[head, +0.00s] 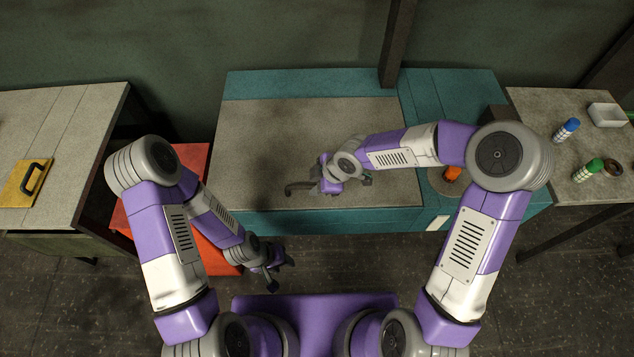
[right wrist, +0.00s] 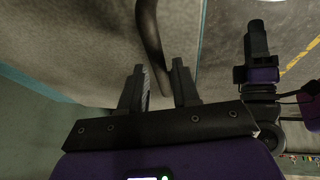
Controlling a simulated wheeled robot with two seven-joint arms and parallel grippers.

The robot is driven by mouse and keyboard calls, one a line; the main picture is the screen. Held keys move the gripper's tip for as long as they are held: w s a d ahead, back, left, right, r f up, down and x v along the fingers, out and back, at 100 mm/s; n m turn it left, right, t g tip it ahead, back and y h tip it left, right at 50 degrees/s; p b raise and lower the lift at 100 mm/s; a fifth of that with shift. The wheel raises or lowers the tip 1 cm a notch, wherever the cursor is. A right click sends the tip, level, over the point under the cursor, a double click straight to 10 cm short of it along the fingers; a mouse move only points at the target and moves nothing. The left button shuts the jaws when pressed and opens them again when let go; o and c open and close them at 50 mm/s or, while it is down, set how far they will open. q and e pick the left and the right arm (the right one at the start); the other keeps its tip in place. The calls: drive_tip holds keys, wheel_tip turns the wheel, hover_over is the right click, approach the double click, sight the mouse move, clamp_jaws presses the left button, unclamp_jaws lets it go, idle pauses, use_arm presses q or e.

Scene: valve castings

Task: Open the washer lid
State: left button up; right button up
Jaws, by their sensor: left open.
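The washer is a teal cabinet (head: 250,86) in the middle of the head view. Its lid (head: 290,135) is a wide grey panel that lies flat and closed. A dark curved handle (head: 298,187) sits near the lid's front edge; it also shows in the right wrist view (right wrist: 151,35). My right gripper (head: 322,187) is over the front of the lid at the handle. In the right wrist view its fingers (right wrist: 160,75) are apart, with the handle's end in line with the gap; I cannot tell whether they touch. My left gripper (head: 278,271) is open and empty, low in front of the washer.
A red box-like unit (head: 197,158) stands left of the washer, beside a grey bench with a yellow plate (head: 24,183). A right-hand table (head: 540,103) holds a blue-capped bottle (head: 566,130), a green-capped bottle (head: 588,170) and a white tray (head: 607,115). A dark post (head: 396,45) rises behind the washer.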

clamp_jaws()
drive_tip(key=shift+r, duration=0.15)
